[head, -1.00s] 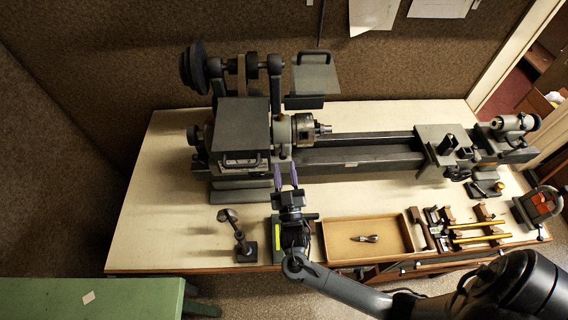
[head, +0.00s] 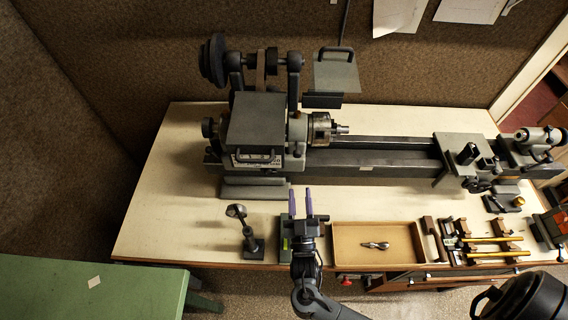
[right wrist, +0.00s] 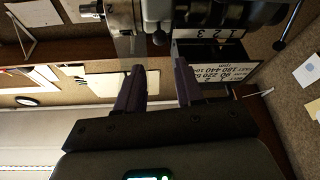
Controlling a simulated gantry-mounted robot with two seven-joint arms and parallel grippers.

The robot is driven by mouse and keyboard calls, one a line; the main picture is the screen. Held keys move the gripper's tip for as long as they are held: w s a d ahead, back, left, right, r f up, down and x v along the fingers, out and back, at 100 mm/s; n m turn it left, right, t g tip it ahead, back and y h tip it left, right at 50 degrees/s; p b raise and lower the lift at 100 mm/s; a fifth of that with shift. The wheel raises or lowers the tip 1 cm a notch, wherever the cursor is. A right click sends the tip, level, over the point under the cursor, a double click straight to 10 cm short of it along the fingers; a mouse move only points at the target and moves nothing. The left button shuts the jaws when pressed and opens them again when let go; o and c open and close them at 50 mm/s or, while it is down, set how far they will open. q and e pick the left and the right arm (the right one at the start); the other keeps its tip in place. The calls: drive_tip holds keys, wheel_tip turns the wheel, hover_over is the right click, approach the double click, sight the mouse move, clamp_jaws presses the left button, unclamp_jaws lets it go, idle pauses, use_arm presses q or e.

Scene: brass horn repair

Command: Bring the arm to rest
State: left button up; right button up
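My right gripper (head: 301,201) is in the head view in front of the lathe (head: 370,162), over the front part of the bench. Its two purple fingers point toward the lathe and stand apart with nothing between them. The right wrist view also shows the open fingers (right wrist: 158,88), with the lathe's headstock and its number plate (right wrist: 222,72) beyond them. My left gripper is not in view.
A tray (head: 345,261) holding a small metal piece (head: 375,245) is right of my gripper. A small stand (head: 248,238) is to its left. A hammer (head: 434,236) and brass rods (head: 494,252) lie further right. A green table (head: 130,296) is at lower left.

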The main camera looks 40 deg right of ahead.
drive_tip(key=s+d, duration=0.1)
drive_tip(key=s+d+f, duration=0.1)
drive_tip(key=s, duration=0.1)
drive_tip(key=shift+s+d+f, duration=0.15)
drive_tip(key=shift+s+f, duration=0.05)
drive_tip(key=s+a+f+n+g+y+p, duration=0.15)
drive_tip(key=s+a+n+g+y, duration=0.5)
drive_tip(key=s+g+y, duration=0.75)
wheel_tip(320, 180, up, 15)
drive_tip(key=w+g+h+p, duration=0.1)
drive_tip(key=p, duration=1.4)
drive_tip(key=shift+w+a+h, duration=0.2)
drive_tip(key=shift+w+h, duration=0.1)
drive_tip(key=shift+w, duration=0.1)
